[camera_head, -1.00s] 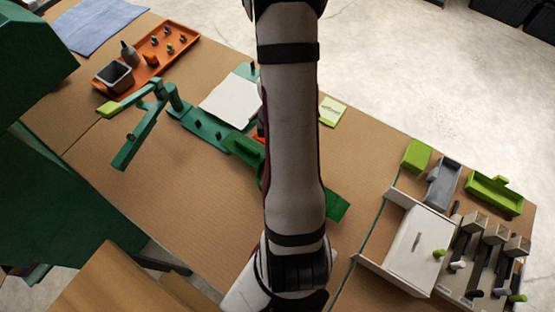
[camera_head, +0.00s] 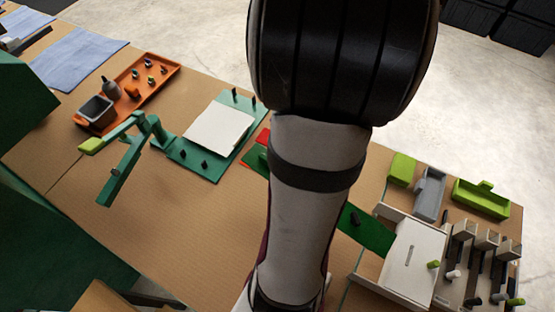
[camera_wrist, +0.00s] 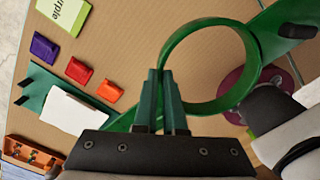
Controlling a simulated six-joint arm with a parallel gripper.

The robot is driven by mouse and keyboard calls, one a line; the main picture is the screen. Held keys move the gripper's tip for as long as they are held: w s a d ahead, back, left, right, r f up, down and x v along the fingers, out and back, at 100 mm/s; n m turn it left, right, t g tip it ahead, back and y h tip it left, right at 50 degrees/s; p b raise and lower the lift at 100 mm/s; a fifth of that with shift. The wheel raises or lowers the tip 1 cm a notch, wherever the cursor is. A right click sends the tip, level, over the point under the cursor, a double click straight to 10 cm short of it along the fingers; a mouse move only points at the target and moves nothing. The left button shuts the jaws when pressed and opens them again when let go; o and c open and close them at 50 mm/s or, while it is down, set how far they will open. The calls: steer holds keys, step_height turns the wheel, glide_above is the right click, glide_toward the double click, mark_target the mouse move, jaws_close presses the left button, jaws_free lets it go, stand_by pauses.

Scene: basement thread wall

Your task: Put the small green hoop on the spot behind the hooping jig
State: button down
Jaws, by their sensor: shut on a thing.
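The small green hoop is a ring with flat tabs; its ring (camera_wrist: 250,75) fills the upper middle of the wrist view. One tab with a black clip (camera_head: 365,228) shows right of my arm in the head view. My gripper (camera_wrist: 160,75) has its dark green fingers shut on the hoop's near rim and holds it over the table. The hooping jig (camera_head: 176,150) is a green board with black pegs and a white sheet, left of my arm. In the wrist view, the jig's sheet (camera_wrist: 75,110) shows at lower left. The spot behind the jig cannot be made out.
A white drawer unit (camera_head: 413,255) stands right of the hoop's tab, very near it in the picture. Green and grey bins (camera_head: 430,190) lie behind it. An orange tray (camera_head: 160,75) is at far left. Purple, red and orange blocks (camera_wrist: 78,70) lie on the table.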

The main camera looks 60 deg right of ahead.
steer(key=shift+n, duration=0.3)
steer(key=w, duration=0.4)
steer(key=w+f, duration=0.1)
steer(key=w, duration=0.1)
steer(key=shift+w+a, duration=0.1)
steer(key=shift+w, duration=0.1)
steer(key=shift+n, duration=0.5)
steer(key=w+a+f, duration=0.1)
steer(key=w+a, duration=0.2)
steer(key=w, duration=0.2)
steer(key=w+a+f, duration=0.1)
steer(key=w+a, duration=0.2)
steer(key=w, duration=0.2)
steer(key=w+a+f, duration=0.2)
steer(key=w+a, duration=0.1)
steer(key=w, duration=0.2)
steer(key=shift+w+f, duration=0.1)
steer(key=shift+w, duration=0.1)
steer(key=w+a, duration=0.1)
steer(key=a, duration=0.1)
steer(key=w+a+f, duration=0.1)
steer(key=w+a, duration=0.1)
steer(key=w+a+f, duration=0.1)
steer(key=a, duration=0.1)
steer(key=shift+w+a, duration=0.2)
steer(key=shift+w, duration=0.1)
steer(key=shift+a+f, duration=0.1)
steer(key=shift+f, duration=1.45)
steer(key=c, duration=1)
jaws_free()
